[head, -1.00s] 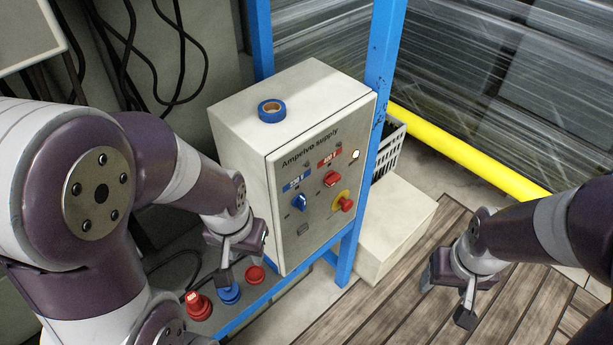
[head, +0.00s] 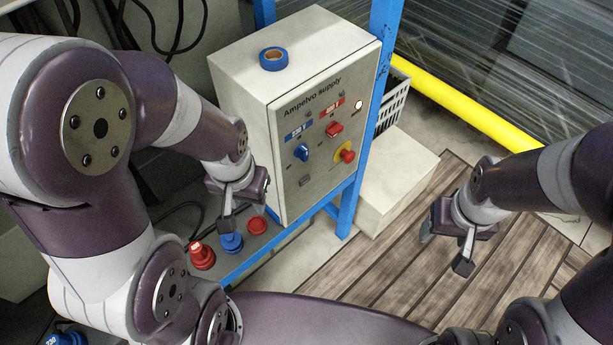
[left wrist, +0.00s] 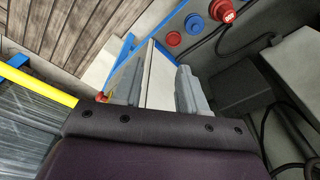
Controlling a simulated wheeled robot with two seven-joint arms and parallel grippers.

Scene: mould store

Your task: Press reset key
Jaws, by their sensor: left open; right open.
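The grey supply cabinet (head: 268,85) stands on a blue frame at the centre of the head view. Its front panel carries a blue rotary switch (head: 301,152), a red rotary switch (head: 334,129), a red knob on a yellow plate (head: 346,154) and a lit white lamp (head: 358,105). A small grey square key (head: 305,181) sits low on the panel; its marking is too small to read. My left gripper (head: 232,208) is open and empty, left of the cabinet's front edge. In the left wrist view its fingers (left wrist: 158,85) are apart. My right gripper (head: 446,248) is open over the wooden floor.
Red and blue sockets (head: 231,242) stand below my left gripper. Blue tape (head: 273,59) lies on the cabinet. A blue post (head: 382,60) rises beside it. A pale box (head: 395,185) and a white crate (head: 394,98) stand behind. A yellow rail (head: 455,105) crosses the back right.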

